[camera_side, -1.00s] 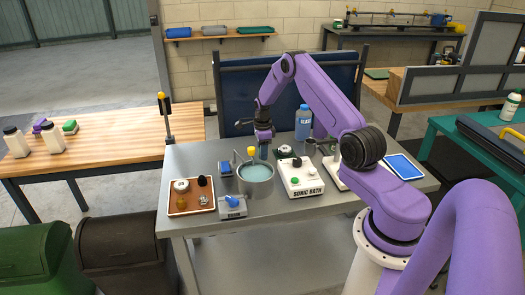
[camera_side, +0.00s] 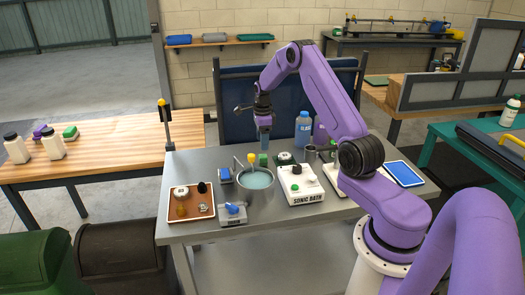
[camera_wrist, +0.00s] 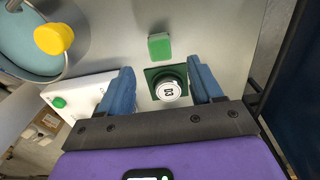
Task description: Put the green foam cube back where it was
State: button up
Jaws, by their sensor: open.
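The green foam cube (camera_side: 263,160) stands on the grey metal table, just behind the steel bowl of blue-green liquid (camera_side: 257,182). In the wrist view the cube (camera_wrist: 159,47) shows whole, a little beyond the fingertips and touched by neither. My gripper (camera_side: 264,138) is above the table, pointing down, over or slightly behind the cube. Its two blue fingers (camera_wrist: 161,80) are apart with nothing held between them. Which spot the cube came from cannot be told from these frames.
A round silver-topped piece on a dark green pad (camera_wrist: 168,88) is close to the cube. A brown tray (camera_side: 191,207) is at the left front.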

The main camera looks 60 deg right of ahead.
jog(key=a+r+n, duration=0.5)
jog(key=a, duration=0.3)
jog(key=a+r+n, duration=0.4)
jog(key=a, duration=0.4)
jog(key=s+a+r+n, duration=0.2)
jog(key=s+a+n, duration=0.2)
jog(key=a, duration=0.2)
jog(key=s+a+r+n, duration=0.2)
jog(key=s+a+n, duration=0.1)
jog(key=a+n, duration=0.25)
jog(key=s+a+r+n, duration=0.1)
jog(key=s+a+n, duration=0.2)
jog(key=s+n, duration=0.7)
jog(key=s+a+r+n, duration=0.1)
jog(key=s+a+n, duration=0.3)
jog(key=s+n, duration=0.7)
jog(key=s, duration=0.7)
jog(key=shift+s, duration=0.35)
jog(key=shift+r, duration=0.1)
